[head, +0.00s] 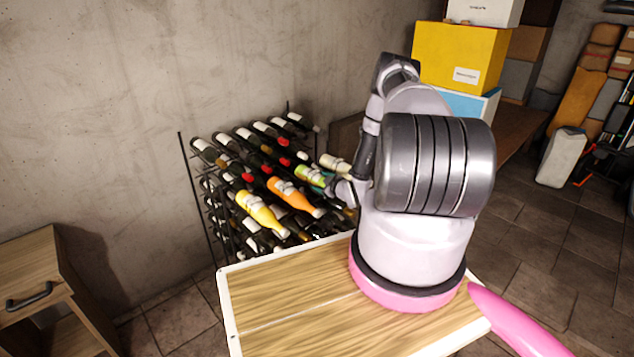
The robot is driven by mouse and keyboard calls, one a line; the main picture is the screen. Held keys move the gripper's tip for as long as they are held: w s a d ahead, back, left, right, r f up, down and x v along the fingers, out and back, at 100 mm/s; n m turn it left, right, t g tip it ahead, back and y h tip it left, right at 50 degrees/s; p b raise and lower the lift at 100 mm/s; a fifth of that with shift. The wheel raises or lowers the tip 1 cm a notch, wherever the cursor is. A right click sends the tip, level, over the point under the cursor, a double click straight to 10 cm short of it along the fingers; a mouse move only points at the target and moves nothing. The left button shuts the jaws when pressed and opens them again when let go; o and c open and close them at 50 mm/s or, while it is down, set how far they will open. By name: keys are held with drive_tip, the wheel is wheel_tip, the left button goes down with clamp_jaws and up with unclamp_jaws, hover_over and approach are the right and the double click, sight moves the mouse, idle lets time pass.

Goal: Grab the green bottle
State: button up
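The green bottle (308,175) lies on its side on top of the wine rack, between an orange bottle (293,196) and a cream bottle (334,163). Its right end runs behind my gripper (334,186). My gripper is small in the head view, at the right side of the rack, right by the green bottle. My arm hides part of it, and I cannot tell whether its fingers touch the bottle or whether they are open or shut.
The black wire wine rack (181,160) holds several dark bottles and a yellow bottle (262,214) close by. A concrete wall stands behind it. A wooden cabinet (40,262) is at the left. A yellow box (455,55) is stacked behind my arm.

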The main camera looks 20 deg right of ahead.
drive_tip(key=c, duration=1)
drive_tip(key=shift+w, duration=0.1)
drive_tip(key=shift+r, duration=0.15)
